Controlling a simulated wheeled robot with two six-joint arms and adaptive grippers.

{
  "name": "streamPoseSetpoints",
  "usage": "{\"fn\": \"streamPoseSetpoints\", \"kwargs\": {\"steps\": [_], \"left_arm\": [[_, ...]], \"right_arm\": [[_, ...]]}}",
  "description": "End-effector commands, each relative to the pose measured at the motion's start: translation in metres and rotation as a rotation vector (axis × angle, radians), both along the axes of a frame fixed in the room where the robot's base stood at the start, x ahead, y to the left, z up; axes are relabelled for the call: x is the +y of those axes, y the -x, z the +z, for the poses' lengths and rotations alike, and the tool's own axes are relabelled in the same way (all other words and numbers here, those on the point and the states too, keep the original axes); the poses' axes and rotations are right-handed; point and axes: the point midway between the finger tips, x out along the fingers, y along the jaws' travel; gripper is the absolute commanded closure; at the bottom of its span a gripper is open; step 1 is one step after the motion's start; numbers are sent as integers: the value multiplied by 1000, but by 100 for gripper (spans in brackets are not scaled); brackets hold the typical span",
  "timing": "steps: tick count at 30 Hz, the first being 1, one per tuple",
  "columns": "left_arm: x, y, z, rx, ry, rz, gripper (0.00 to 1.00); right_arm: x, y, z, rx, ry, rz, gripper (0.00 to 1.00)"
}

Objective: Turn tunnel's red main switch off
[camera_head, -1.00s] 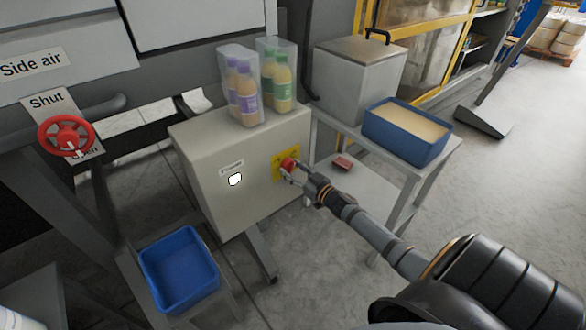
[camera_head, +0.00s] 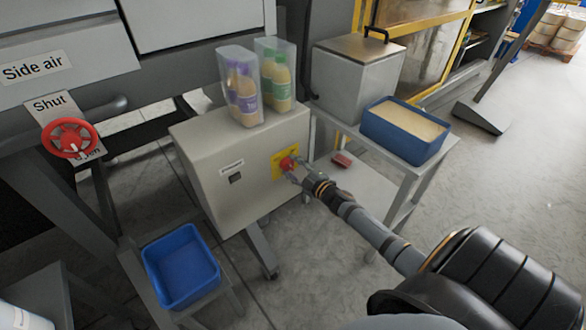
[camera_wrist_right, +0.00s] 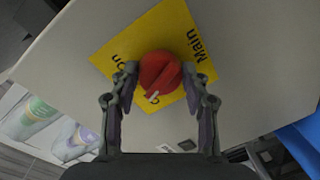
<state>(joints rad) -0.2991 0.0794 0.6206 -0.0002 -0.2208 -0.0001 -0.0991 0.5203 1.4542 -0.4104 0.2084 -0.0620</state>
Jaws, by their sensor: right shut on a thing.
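The red main switch (camera_head: 287,163) is a round knob on a yellow plate (camera_head: 277,169) on the side of a beige cabinet (camera_head: 205,148). In the right wrist view the red knob (camera_wrist_right: 158,72) has a white pointer mark aimed down-left, toward a partly hidden label at the plate's lower corner. The yellow plate (camera_wrist_right: 120,50) reads "Main" at right and "On" at left. My right gripper (camera_wrist_right: 160,80) is shut on the knob, one finger on each side; it also shows in the head view (camera_head: 294,169). The cabinet's front indicator window (camera_head: 235,179) is dark. My left gripper is not in view.
Bottles in clear packs (camera_head: 243,95) stand on the cabinet. A stand at right holds a grey lidded box (camera_head: 350,85) and a blue tray (camera_head: 390,140). A red handwheel (camera_head: 69,138) is at left. An empty blue bin (camera_head: 181,270) is at lower left.

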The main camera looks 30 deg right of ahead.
Motion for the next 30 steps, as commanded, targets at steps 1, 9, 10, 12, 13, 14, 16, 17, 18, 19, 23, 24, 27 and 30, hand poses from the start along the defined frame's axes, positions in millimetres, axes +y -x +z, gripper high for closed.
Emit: {"fn": "streamPoseSetpoints", "kwargs": {"steps": [1,9,10,12,13,14,16,17,18,19,23,24,27,30], "left_arm": [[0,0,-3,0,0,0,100],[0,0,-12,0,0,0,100],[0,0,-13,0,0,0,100],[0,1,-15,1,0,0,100],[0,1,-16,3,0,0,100],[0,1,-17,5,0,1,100],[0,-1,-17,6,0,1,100],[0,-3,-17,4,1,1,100],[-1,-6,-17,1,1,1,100],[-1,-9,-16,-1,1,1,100],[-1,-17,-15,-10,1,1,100],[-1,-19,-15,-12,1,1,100],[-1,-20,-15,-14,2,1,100],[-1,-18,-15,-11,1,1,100]], "right_arm": [[0,0,-1,-5,39,2,85],[0,0,0,-21,241,1,85],[0,0,0,-22,260,1,85],[1,0,1,-26,297,2,85],[1,0,1,-27,310,2,85],[1,0,1,-28,324,1,85],[1,0,1,-30,350,1,85],[1,0,1,-30,360,1,85],[1,0,1,-31,371,1,85],[1,0,1,-32,378,1,85],[1,0,2,-33,401,2,85],[1,0,2,-34,404,1,85],[1,0,2,-35,410,1,85],[1,0,3,-34,412,1,85]]}}
